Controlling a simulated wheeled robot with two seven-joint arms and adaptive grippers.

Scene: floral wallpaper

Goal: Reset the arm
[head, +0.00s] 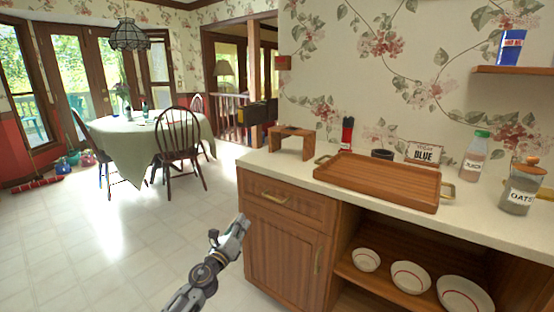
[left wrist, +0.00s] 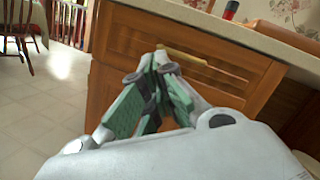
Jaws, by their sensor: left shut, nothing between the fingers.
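My left arm comes in from the bottom of the head view. Its gripper (head: 240,224) is in front of the wooden cabinet (head: 284,247), below the counter edge. In the left wrist view the left gripper's fingers (left wrist: 160,62) meet at their tips, shut with nothing between them. Behind the fingertips is the cabinet's drawer with a brass handle (left wrist: 186,56). I cannot tell whether the fingertips touch it. The same handle (head: 274,197) shows clear of the gripper in the head view. My right gripper is not in view.
The counter (head: 300,175) holds a wooden tray (head: 378,182), a small wooden stand (head: 291,141), a juice bottle (head: 475,156) and an oats jar (head: 520,190). Bowls (head: 410,276) sit on the open shelf below.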

